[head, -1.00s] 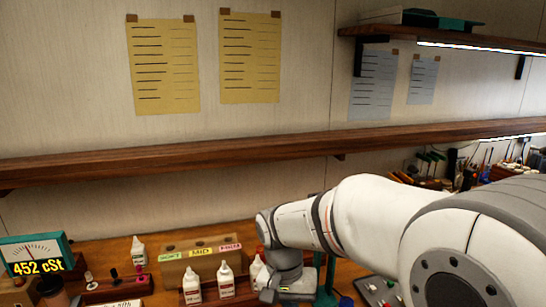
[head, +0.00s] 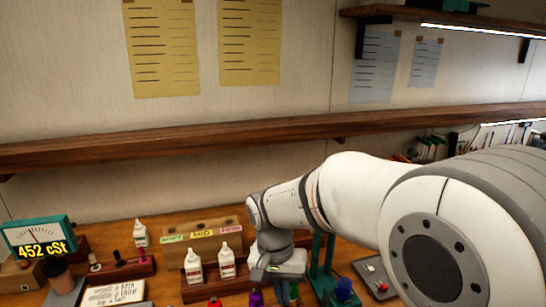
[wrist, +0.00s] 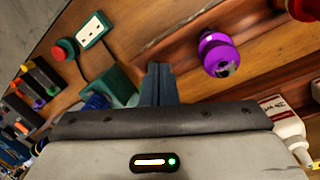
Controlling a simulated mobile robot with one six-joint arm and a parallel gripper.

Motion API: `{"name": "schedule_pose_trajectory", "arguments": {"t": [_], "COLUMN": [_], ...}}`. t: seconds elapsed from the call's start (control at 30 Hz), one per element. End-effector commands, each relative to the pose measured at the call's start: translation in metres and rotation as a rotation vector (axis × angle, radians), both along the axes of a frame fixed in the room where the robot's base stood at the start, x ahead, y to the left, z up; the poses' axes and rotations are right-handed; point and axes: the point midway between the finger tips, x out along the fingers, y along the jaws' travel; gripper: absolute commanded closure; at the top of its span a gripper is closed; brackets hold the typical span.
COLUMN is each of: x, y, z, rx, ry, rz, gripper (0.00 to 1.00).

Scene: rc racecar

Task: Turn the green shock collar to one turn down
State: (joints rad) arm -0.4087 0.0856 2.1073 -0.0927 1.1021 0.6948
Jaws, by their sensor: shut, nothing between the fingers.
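My gripper (wrist: 160,80) is shut and empty, its two dark fingers together in the wrist view. In the head view its wrist housing (head: 279,262) hangs over the bench and the fingertips are hidden. A small green part (head: 294,292), perhaps the green shock collar, shows just below the housing at the bottom edge of the head view. It is cut off and its turn cannot be read. In the wrist view no green collar shows clearly; the gripper may hide it. A purple part (wrist: 217,54) stands right of the fingers, apart from them.
A red part (head: 214,302) and a blue part (head: 343,289) flank the green one. A teal stand (head: 322,262) rises close right of my wrist. White bottles (head: 227,262) in a wooden rack stand left. A 452 cSt meter (head: 38,240) is far left.

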Motion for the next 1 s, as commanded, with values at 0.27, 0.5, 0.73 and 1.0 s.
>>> {"name": "schedule_pose_trajectory", "arguments": {"t": [0.27, 0.5, 0.73, 1.0], "x": [0.0019, 0.0018, -0.0019, -0.0038], "y": [0.0031, 0.0031, 0.0062, 0.0090], "z": [-0.0009, -0.0009, -0.0007, 0.0084], "rx": [0.000, 0.000, 0.000, 0.000], "ry": [0.000, 0.001, 0.000, 0.001], "rz": [0.001, 0.001, 0.002, 0.001], "gripper": [1.00, 1.00, 1.00, 1.00]}}
